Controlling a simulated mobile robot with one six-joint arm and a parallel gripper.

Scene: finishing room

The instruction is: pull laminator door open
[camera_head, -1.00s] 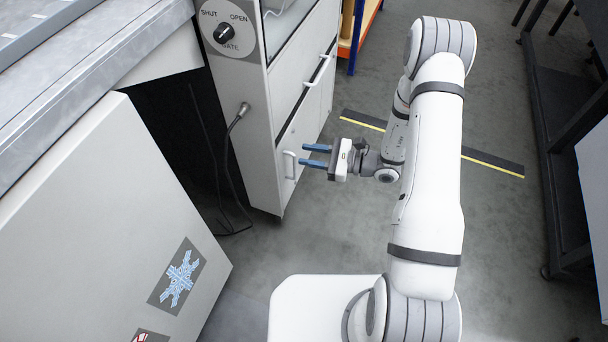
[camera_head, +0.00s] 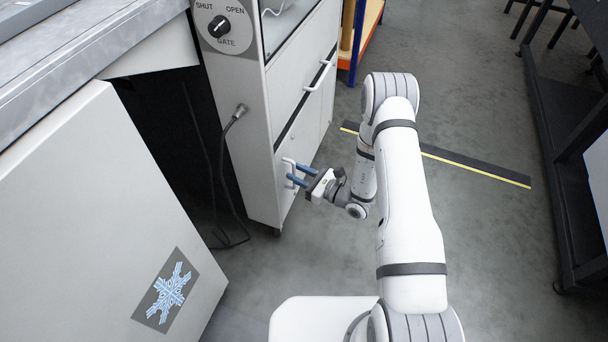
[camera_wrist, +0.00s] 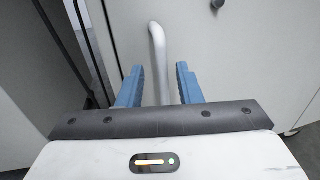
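The white cabinet, apparently the laminator, stands left of my arm. Its low door (camera_head: 301,139) appears closed and carries a pale bar handle (camera_head: 285,165). My gripper (camera_head: 293,174) is at this handle, with its two blue fingers pointing toward the door. In the wrist view the fingers (camera_wrist: 158,76) are apart, and the handle (camera_wrist: 157,45) runs between them with visible gaps on both sides. The handle's lower end is hidden behind my gripper's body.
A second handle (camera_head: 318,76) sits higher on the cabinet. A gate dial (camera_head: 218,27) and a plugged-in cable (camera_head: 228,128) are on its near side. A panel with a snowflake sign (camera_head: 168,290) stands at left. Open floor (camera_head: 480,240) lies right of my arm.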

